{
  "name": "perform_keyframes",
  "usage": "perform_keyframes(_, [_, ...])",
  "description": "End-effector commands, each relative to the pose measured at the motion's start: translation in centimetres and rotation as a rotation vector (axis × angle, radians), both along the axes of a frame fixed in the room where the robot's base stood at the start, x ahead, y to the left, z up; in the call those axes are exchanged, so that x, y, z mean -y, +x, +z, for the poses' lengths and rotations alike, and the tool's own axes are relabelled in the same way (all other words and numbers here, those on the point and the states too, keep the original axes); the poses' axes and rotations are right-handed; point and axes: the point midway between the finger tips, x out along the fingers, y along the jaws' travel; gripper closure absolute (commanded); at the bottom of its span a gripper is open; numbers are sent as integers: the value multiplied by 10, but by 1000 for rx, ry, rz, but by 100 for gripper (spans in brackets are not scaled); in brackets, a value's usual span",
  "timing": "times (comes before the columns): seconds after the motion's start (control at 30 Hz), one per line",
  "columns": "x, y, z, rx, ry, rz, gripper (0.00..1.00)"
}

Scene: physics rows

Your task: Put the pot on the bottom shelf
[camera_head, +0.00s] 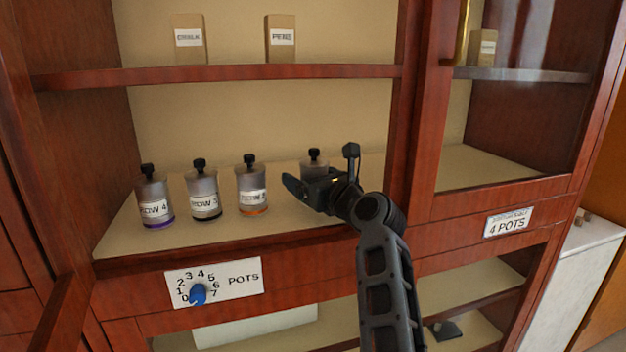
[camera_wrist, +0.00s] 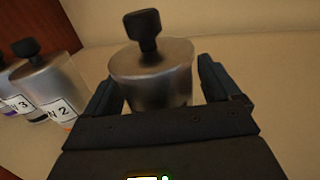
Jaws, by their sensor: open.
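Several grey pots with black knobs stand on the cabinet's open shelf (camera_head: 330,232). Three stand in a row on the left: a purple-based one (camera_head: 153,193) labelled 4, a dark-based one (camera_head: 203,189) labelled 3, and an orange-based one (camera_head: 251,180) labelled 2. A further pot (camera_head: 314,160) stands to their right, its lower part hidden by my gripper (camera_head: 319,173). In the wrist view this pot (camera_wrist: 152,65) stands upright between the open fingers of my gripper (camera_wrist: 157,88). Whether a finger touches it I cannot tell. A lower shelf (camera_head: 365,332) shows below.
A shelf above (camera_head: 220,75) holds two labelled boxes (camera_head: 188,38) (camera_head: 281,40). A blue dial (camera_head: 198,294) marked POTS and a "4 POTS" sign (camera_head: 508,223) are on the frame. A glass door (camera_head: 510,110) is at right. A pale panel (camera_head: 255,326) and dark object (camera_head: 445,329) show below.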

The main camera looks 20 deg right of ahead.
Motion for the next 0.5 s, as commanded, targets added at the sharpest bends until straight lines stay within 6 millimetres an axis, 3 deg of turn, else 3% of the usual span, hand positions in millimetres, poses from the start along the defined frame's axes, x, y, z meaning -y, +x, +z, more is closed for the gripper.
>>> perform_keyframes(0.17, [3,-10,2,0,0,0,10])
perform_keyframes(0.5, [20,-74,2,1,-3,-1,10])
